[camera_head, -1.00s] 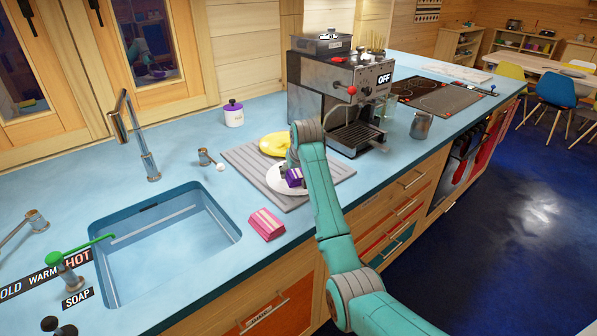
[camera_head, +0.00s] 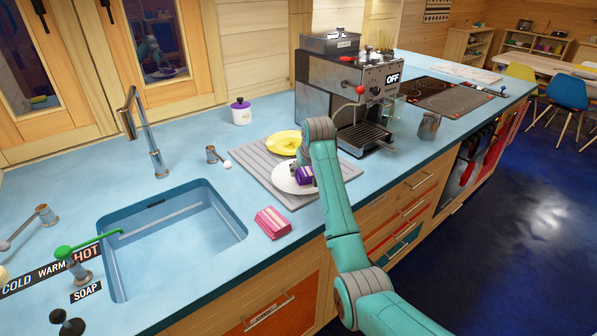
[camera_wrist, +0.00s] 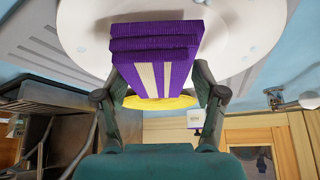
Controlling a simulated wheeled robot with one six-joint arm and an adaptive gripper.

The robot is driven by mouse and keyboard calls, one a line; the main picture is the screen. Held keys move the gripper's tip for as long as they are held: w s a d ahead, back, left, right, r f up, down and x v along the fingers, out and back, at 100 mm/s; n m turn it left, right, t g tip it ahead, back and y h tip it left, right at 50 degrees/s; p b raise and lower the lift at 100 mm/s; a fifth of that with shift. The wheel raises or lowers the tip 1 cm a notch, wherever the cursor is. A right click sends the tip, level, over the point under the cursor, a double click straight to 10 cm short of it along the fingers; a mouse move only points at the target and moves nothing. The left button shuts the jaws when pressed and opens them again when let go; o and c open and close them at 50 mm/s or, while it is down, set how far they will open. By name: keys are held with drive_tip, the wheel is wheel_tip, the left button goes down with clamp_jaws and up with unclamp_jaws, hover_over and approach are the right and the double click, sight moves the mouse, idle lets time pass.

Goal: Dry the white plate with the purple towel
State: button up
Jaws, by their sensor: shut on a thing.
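The folded purple towel (camera_head: 304,175) with cream stripes is held between the fingers of my gripper (camera_wrist: 155,78). The towel (camera_wrist: 150,50) fills the middle of the wrist view, with both fingers against its sides. The white plate (camera_head: 283,181) lies on a grey ridged drying mat (camera_head: 251,169). The towel is over the plate's right part, and the wrist view shows it touching or very close to the plate's face. Pale water drops show on the white plate (camera_wrist: 262,22) beside the towel. In the head view my arm hides the fingertips and part of the plate.
A yellow plate (camera_head: 284,142) lies behind the white plate. A folded pink striped towel (camera_head: 272,222) lies in front of the mat. The sink (camera_head: 175,245) is at left, the coffee machine (camera_head: 345,100) behind at right. Counter around the pink towel is clear.

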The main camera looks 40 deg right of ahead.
sight(294, 180)
drive_tip(key=shift+s+d, duration=0.15)
drive_tip(key=shift+d, duration=0.2)
drive_tip(key=shift+w+a, duration=0.25)
drive_tip(key=shift+a, duration=0.45)
drive_tip(key=shift+w+a, duration=0.25)
drive_tip(key=shift+a, duration=0.4)
drive_tip(key=shift+w+a, duration=0.25)
drive_tip(key=shift+a, duration=0.45)
drive_tip(key=shift+s+d, duration=0.25)
drive_tip(key=shift+d, duration=0.45)
drive_tip(key=shift+s+d, duration=0.25)
drive_tip(key=shift+d, duration=0.4)
drive_tip(key=shift+s+d, duration=0.25)
drive_tip(key=shift+d, duration=0.45)
drive_tip(key=shift+w+a, duration=0.25)
drive_tip(key=shift+a, duration=0.45)
drive_tip(key=shift+w+a, duration=0.25)
drive_tip(key=shift+a, duration=0.4)
drive_tip(key=shift+w+a, duration=0.25)
drive_tip(key=shift+a, duration=0.45)
drive_tip(key=shift+s+d, duration=0.25)
drive_tip(key=shift+d, duration=0.45)
drive_tip(key=shift+s+d, duration=0.25)
drive_tip(key=shift+d, duration=0.4)
drive_tip(key=shift+s+d, duration=0.25)
drive_tip(key=shift+d, duration=0.45)
drive_tip(key=shift+w+a, duration=0.2)
drive_tip(key=shift+a, duration=0.3)
drive_tip(key=shift+w+a, duration=0.15)
drive_tip(key=shift+a, duration=0.35)
